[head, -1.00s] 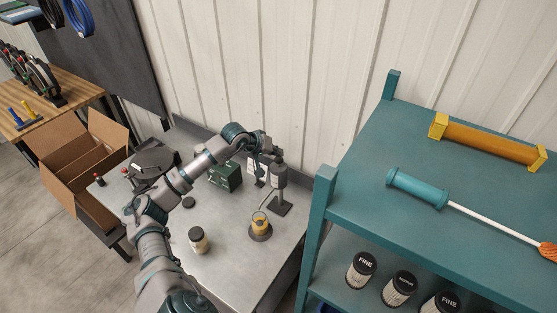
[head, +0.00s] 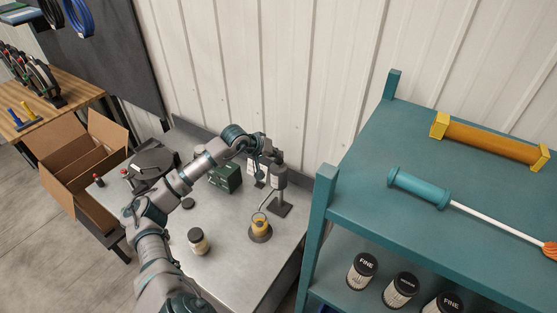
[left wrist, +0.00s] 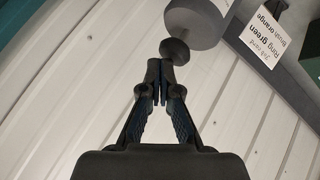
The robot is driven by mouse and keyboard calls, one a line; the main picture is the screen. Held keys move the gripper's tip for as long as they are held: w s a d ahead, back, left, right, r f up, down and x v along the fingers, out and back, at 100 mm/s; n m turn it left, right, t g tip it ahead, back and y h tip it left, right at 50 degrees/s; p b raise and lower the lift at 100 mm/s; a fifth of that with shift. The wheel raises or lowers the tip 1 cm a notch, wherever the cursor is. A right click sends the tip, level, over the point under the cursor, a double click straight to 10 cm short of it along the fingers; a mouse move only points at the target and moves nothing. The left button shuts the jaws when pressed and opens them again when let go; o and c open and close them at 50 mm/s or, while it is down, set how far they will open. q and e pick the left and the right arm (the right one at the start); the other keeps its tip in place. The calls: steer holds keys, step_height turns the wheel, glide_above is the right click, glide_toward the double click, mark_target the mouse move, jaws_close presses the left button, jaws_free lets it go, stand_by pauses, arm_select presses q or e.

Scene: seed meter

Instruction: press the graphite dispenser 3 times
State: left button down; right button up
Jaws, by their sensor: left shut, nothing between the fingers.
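The graphite dispenser (head: 280,179) is a grey cylinder on a post and dark square base at the back right of the metal bench. My left gripper (head: 277,158) is at the dispenser's top, small and partly hidden by my arm. In the left wrist view its fingers (left wrist: 160,76) are together and empty, with tips just beside a dark round knob (left wrist: 175,51) below a grey disc. I cannot tell whether they touch it. My right gripper is out of view.
A cardboard box (head: 75,175) is at the left. A label card (left wrist: 265,35) hangs near the dispenser.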

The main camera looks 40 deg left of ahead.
arm_select(q)
steer(key=shift+f+b, duration=0.55)
steer(key=shift+f, duration=0.2)
stand_by(0.6)
steer(key=shift+r+p, duration=0.95)
steer(key=shift+r, duration=0.45)
steer(key=shift+r+p, duration=1.85)
steer(key=shift+r, duration=0.75)
steer(key=shift+f, duration=0.1)
